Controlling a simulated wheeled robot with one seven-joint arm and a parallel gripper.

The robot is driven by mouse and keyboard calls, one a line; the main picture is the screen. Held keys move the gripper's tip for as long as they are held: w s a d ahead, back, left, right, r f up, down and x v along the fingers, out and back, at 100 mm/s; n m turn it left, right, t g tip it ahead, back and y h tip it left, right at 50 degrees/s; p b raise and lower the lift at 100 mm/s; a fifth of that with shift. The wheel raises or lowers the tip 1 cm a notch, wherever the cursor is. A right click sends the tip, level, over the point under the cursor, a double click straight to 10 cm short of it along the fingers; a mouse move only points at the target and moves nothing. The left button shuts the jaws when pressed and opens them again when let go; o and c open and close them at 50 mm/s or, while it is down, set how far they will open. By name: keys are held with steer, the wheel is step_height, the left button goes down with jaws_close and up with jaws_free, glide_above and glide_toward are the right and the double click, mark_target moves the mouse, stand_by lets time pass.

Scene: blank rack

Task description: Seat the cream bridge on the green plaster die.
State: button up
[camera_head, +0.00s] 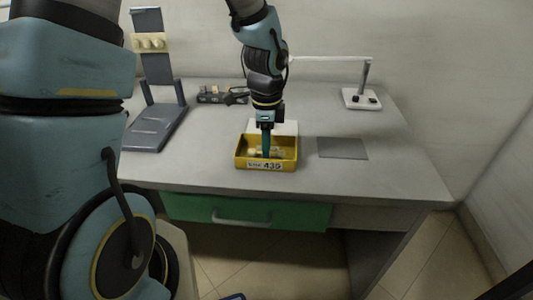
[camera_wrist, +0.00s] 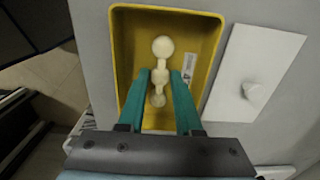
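The cream bridge (camera_wrist: 161,48), a piece with rounded lobes, lies in the yellow tray in the wrist view. In the head view it is a small pale shape behind the tray's front wall. My gripper (camera_wrist: 160,76) reaches down into the tray with its teal fingers on either side of the bridge's middle. The fingertips look very close to it; whether they press on it I cannot tell. In the head view the gripper (camera_head: 266,153) is over the tray. I cannot make out a green die. A small pale stub (camera_wrist: 252,91) stands on a white plate (camera_wrist: 237,58).
The yellow tray (camera_head: 272,166) has a case label and sits near the desk's front edge. The white plate (camera_head: 287,127) is just behind it. A grey mat (camera_head: 342,148) lies right. A dark stand (camera_head: 157,125) is left, a lamp (camera_head: 361,98) back right.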

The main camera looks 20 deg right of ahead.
jaws_close()
stand_by(0.3)
